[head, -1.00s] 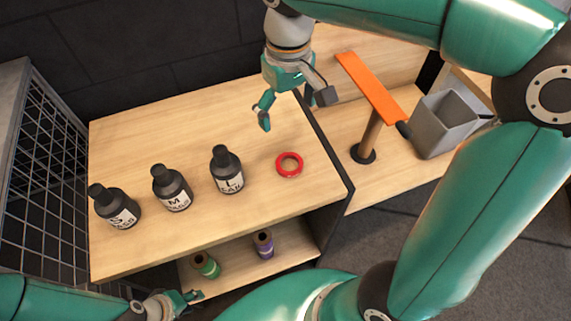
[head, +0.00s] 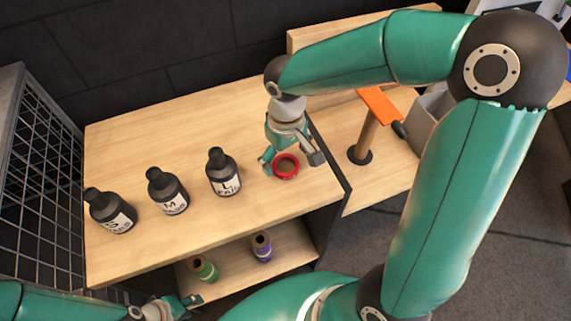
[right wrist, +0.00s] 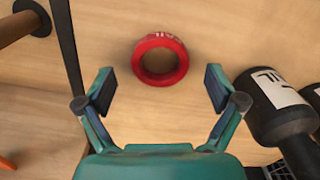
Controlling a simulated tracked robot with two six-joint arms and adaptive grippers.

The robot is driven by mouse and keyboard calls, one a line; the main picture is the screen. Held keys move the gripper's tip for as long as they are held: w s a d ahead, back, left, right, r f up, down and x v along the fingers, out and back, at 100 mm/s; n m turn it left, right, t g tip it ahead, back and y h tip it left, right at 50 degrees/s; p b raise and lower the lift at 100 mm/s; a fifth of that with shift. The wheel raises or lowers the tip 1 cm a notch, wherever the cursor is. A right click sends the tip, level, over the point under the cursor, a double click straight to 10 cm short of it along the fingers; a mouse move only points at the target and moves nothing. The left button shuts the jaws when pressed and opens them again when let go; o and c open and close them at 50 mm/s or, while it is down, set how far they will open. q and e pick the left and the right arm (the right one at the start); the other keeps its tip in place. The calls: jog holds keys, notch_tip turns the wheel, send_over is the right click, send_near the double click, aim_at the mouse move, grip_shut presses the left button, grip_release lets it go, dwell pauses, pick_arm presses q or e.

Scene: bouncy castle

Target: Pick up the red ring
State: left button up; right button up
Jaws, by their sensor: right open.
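The red ring (head: 286,173) lies flat on the wooden table top (head: 240,125), right of the bottle marked L. In the right wrist view the ring (right wrist: 160,80) sits ahead of the fingertips, centred between them, with some lettering on it. My right gripper (head: 291,163) is open above the ring, and its fingers straddle it in the head view. In the right wrist view the open fingers (right wrist: 160,90) show no contact with the ring. My left gripper (head: 188,303) is at the bottom left, low in front of the table; its jaws are too small to judge.
Black bottles marked S (head: 110,212), M (head: 168,192) and L (head: 223,173) stand in a row left of the ring. A post with an orange bar (head: 381,104) and a grey bin (head: 428,122) stand right. Green (head: 203,269) and purple (head: 262,247) spools sit on the shelf below.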

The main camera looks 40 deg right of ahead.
notch_tip(320, 180, down, 2)
jog(key=shift+c, duration=0.2)
jog(key=c, duration=1)
jog(key=shift+r, duration=0.15)
